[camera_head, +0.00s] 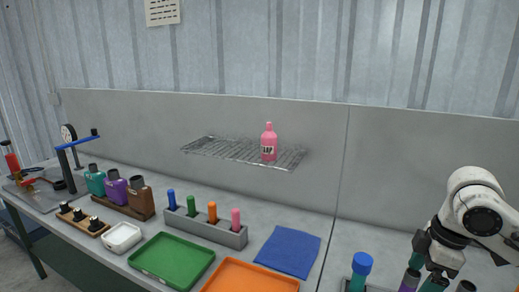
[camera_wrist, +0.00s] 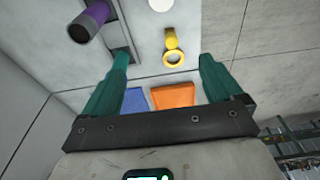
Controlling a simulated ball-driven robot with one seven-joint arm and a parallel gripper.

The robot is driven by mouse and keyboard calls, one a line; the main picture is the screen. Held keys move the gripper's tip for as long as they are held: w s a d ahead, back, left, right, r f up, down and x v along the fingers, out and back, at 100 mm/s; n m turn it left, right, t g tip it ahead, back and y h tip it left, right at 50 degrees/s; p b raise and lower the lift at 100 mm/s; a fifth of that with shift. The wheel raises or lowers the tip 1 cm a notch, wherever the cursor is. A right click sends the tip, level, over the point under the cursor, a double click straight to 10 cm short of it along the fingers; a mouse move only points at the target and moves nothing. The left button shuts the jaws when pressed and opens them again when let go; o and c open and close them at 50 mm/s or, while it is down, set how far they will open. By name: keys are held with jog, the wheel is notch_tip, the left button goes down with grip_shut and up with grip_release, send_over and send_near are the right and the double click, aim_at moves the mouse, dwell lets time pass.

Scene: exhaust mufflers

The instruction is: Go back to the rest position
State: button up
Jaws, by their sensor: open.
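My gripper (camera_head: 425,272) is at the lower right of the head view, with the white arm bent above it. In the wrist view its two teal fingers stand wide apart, and the gripper (camera_wrist: 165,65) holds nothing between them. A yellow ring-ended object (camera_wrist: 173,55) shows beyond the gap, apart from the fingers. A purple cylinder (camera_wrist: 92,20) stands at the upper left of the wrist view, by a grey holder (camera_wrist: 123,35). A blue-topped cylinder (camera_head: 362,264) stands left of my gripper in the head view.
A blue cloth (camera_head: 289,251), an orange tray (camera_head: 250,278) and a green tray (camera_head: 172,261) lie on the bench. A grey block (camera_head: 205,228) holds several coloured pegs. A wire shelf (camera_head: 225,149) with a pink bottle (camera_head: 269,144) juts from the back panel.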

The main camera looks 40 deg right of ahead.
jog(key=w+a+r+t, duration=0.2)
jog(key=w+a, duration=0.2)
jog(key=w, duration=0.5)
jog(key=w+a+r+t, duration=0.2)
jog(key=w+a+t, duration=0.1)
jog(key=w, duration=0.5)
jog(key=w+a+f+m+t+y, duration=0.2)
jog(key=w+a+f, duration=0.2)
jog(key=w+a, duration=0.55)
jog(key=s+a+f+m+g, duration=0.3)
jog(key=s+a+f, duration=0.5)
jog(key=a+f, duration=0.45)
jog(key=s+d+f+g+h, duration=0.1)
jog(key=s+f+g, duration=0.1)
jog(key=s+f, duration=0.4)
jog(key=s+d+f+g+h, duration=0.2)
jog(key=s+f, duration=0.4)
jog(key=s, duration=0.5)
jog(key=shift+s+d+f+g, duration=0.15)
jog(key=shift+s+f+g, duration=0.1)
jog(key=shift+g, duration=0.05)
